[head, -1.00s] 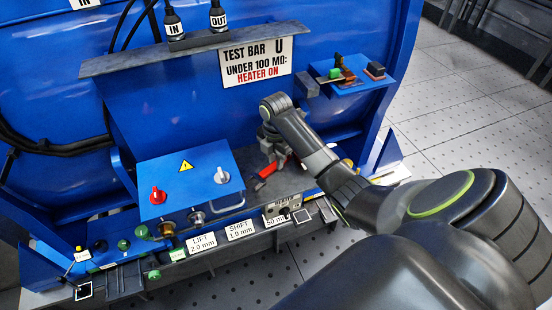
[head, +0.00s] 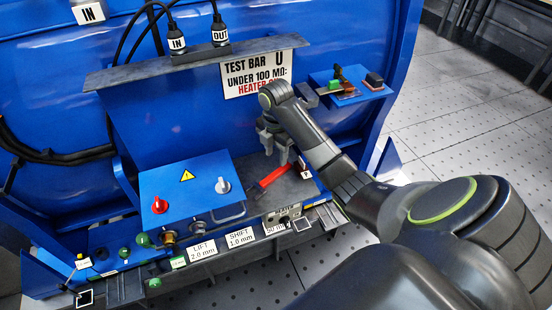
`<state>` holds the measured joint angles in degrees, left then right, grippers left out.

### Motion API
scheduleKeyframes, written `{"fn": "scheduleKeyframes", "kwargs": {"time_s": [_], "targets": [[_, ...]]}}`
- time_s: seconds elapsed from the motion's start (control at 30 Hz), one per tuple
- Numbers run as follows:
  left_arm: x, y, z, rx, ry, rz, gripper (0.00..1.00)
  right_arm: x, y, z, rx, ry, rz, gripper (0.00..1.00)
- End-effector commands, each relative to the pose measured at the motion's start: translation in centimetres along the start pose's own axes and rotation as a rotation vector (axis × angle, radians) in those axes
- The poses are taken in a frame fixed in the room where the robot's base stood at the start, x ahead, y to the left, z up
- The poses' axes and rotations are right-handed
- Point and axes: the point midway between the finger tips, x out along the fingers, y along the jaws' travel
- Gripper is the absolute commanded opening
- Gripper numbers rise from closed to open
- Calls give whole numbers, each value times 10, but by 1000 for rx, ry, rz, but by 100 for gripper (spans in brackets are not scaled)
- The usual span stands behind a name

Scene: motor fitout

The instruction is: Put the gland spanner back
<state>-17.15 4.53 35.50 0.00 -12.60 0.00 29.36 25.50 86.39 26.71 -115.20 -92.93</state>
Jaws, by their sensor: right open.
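A red-handled tool (head: 273,177), which looks like the gland spanner, lies on the dark ledge (head: 268,199) to the right of the blue switch box. My right gripper (head: 277,157) is open and empty, just above and behind the red handle, fingers pointing down. A gap shows between the fingertips and the tool. The tool's dark end shows at its lower left; whether it sits in a holder cannot be told. My left gripper is not in view.
The blue box (head: 190,187) with a red and a grey knob stands left of the tool. A small blue shelf (head: 350,85) with small parts juts out at upper right. Labels and fittings line the front edge. A test bar sign (head: 255,73) is behind my right arm.

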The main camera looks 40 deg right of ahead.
Motion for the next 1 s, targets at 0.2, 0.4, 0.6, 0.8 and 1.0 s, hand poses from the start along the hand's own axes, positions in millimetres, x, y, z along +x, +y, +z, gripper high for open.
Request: {"fn": "scheduleKeyframes", "kwargs": {"time_s": [0.2,0.4,0.6,0.8,1.0], "targets": [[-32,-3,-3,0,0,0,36,-33,0,0,0,0,0,41],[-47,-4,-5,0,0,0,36,-47,0,0,0,0,0,41],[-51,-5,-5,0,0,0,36,-51,0,0,0,0,1,41],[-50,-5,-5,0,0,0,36,-51,0,0,0,0,1,41],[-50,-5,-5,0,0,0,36,-51,0,0,0,0,1,41]]}}
